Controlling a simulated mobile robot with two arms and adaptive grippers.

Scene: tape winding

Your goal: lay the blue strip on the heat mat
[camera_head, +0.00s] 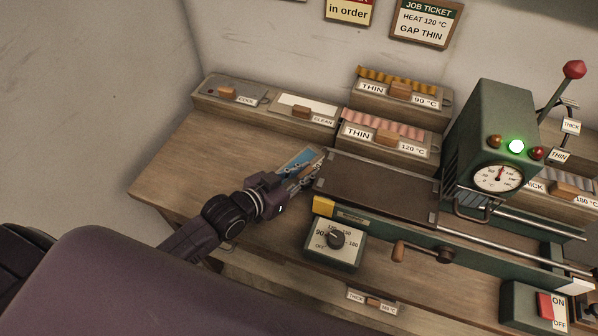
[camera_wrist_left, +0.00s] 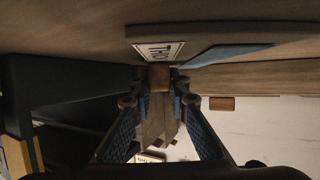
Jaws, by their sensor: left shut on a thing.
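The blue strip (camera_head: 297,157) shows as a small flat blue patch at the left end of the press, partly covered by my left gripper. In the left wrist view the blue strip (camera_wrist_left: 228,53) runs to the upper right beyond the fingers. My right gripper is not in view.
Trays labelled thin (camera_head: 385,137) stand behind the mat. The green press (camera_head: 490,135) with gauge and lit green lamp stands at the mat's right. A dial box (camera_head: 333,246) and a crank (camera_head: 420,250) are in front. Bare bench (camera_head: 185,170) lies left.

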